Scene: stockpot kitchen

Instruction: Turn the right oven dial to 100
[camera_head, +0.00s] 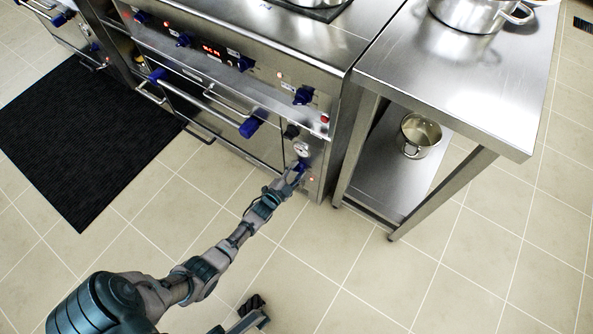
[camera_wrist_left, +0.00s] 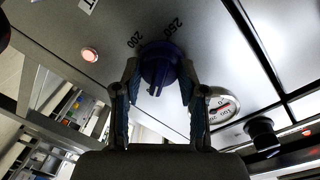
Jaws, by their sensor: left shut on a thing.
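The blue oven dial (camera_wrist_left: 160,66) is on the steel panel, with the printed numbers 200 and 250 beside it in the wrist view. In the head view it shows as a small blue patch (camera_head: 300,164) low on the oven's right side, mostly covered by my gripper. My left gripper (camera_wrist_left: 157,88) has one finger on each side of the dial and is shut on it. It also shows in the head view (camera_head: 296,173), at the end of my outstretched arm. The number 100 does not show in the wrist view. My right gripper is not in view.
A round gauge (camera_wrist_left: 217,106) and a black knob (camera_wrist_left: 262,137) sit close beside the dial. A lit red indicator (camera_wrist_left: 90,54) is on the other side. The oven door handle (camera_head: 250,127) has blue ends. A steel table (camera_head: 455,90) stands to the right; the tiled floor in front is clear.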

